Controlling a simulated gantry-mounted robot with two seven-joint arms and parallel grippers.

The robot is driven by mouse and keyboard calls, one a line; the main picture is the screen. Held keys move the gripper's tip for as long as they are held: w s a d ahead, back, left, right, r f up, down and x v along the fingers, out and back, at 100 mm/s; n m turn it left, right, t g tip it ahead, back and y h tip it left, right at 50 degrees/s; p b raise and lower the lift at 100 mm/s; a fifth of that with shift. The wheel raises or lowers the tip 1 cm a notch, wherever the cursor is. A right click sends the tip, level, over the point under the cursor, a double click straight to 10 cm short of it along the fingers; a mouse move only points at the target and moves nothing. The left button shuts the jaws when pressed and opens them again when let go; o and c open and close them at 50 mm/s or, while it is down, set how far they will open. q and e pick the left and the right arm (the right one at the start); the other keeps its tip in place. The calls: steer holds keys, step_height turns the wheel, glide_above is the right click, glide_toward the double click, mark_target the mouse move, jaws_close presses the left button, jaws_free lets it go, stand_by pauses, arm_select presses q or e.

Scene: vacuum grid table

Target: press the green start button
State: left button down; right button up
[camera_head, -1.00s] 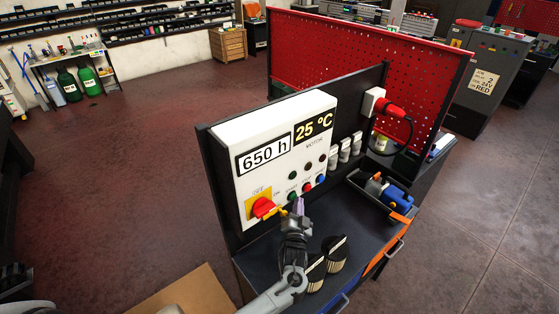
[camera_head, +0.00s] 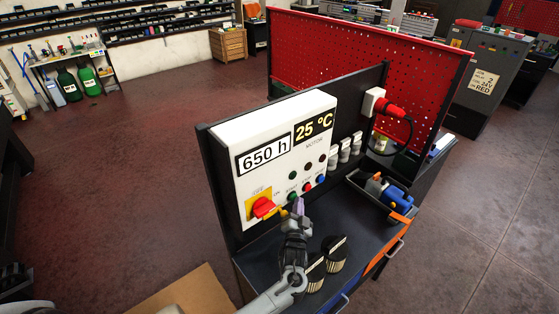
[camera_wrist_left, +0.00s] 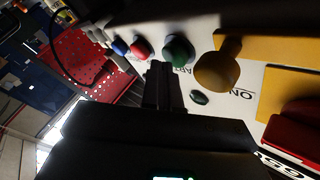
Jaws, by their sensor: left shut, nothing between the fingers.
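The white control panel (camera_head: 250,190) stands upright on the bench, showing "650 h" and "25 °C". The green start button (camera_head: 291,196) is in its lower button row; it also shows large in the left wrist view (camera_wrist_left: 180,51). Beside it are a red button (camera_head: 307,187) and a blue button (camera_head: 320,180). My left gripper (camera_head: 298,207) is shut and empty, its tips just by the green button. In the left wrist view the shut fingers (camera_wrist_left: 162,84) overlap the button's lower-left edge; I cannot tell whether they touch it. My right gripper is out of view.
A red and yellow rotary switch (camera_head: 264,208) sits left of the green button, close to my gripper. Two black cylindrical objects (camera_head: 335,252) stand on the bench right of my arm. A tray with blue and orange tools (camera_head: 386,195) lies farther right. A red plug (camera_head: 390,108) is above.

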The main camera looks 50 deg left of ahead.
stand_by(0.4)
arm_select(q)
steer(key=shift+a, duration=0.45)
steer(key=shift+d, duration=0.3)
stand_by(0.5)
steer(key=d, duration=0.6)
steer(key=shift+s+p, duration=0.2)
steer(key=shift+p, duration=0.2)
steer(key=shift+f, duration=0.1)
stand_by(0.5)
